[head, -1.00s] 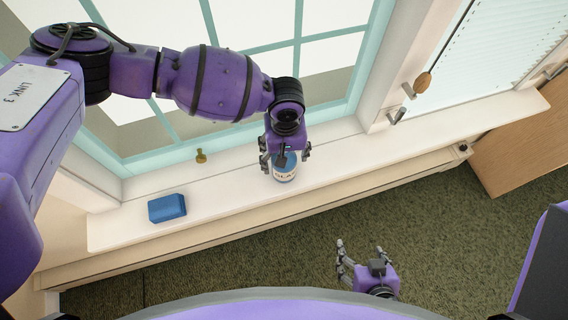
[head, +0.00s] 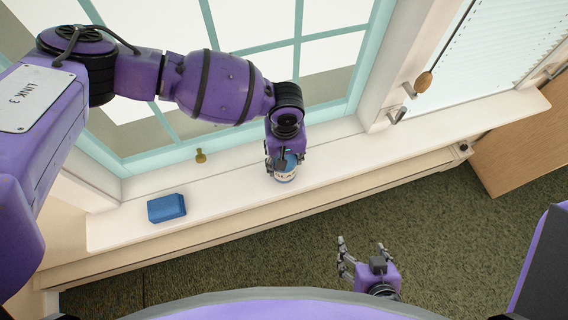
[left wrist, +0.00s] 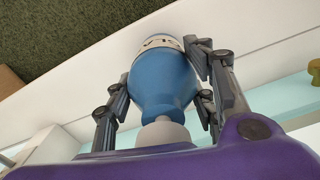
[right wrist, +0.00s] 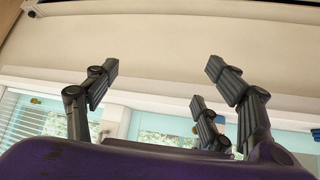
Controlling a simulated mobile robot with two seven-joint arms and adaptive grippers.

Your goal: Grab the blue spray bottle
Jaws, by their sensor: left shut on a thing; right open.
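The blue spray bottle (head: 286,168) stands on the white window sill, with a white label band around its lower part. My left gripper (head: 285,158) comes down over it from above and is shut on it. In the left wrist view the bottle (left wrist: 163,80) sits between the fingers of the left gripper (left wrist: 165,85), its pale neck towards the palm. The bottle's top is hidden by the gripper in the head view. My right gripper (head: 362,255) is open and empty, in front of the sill; its spread fingers also show in the right wrist view (right wrist: 160,85).
A blue sponge-like block (head: 167,208) lies on the window sill (head: 225,200) to the left of the bottle. A small brass window catch (head: 201,156) is behind. The window panes are close behind the left arm. The sill right of the bottle is clear. A wooden panel (head: 520,150) stands at right.

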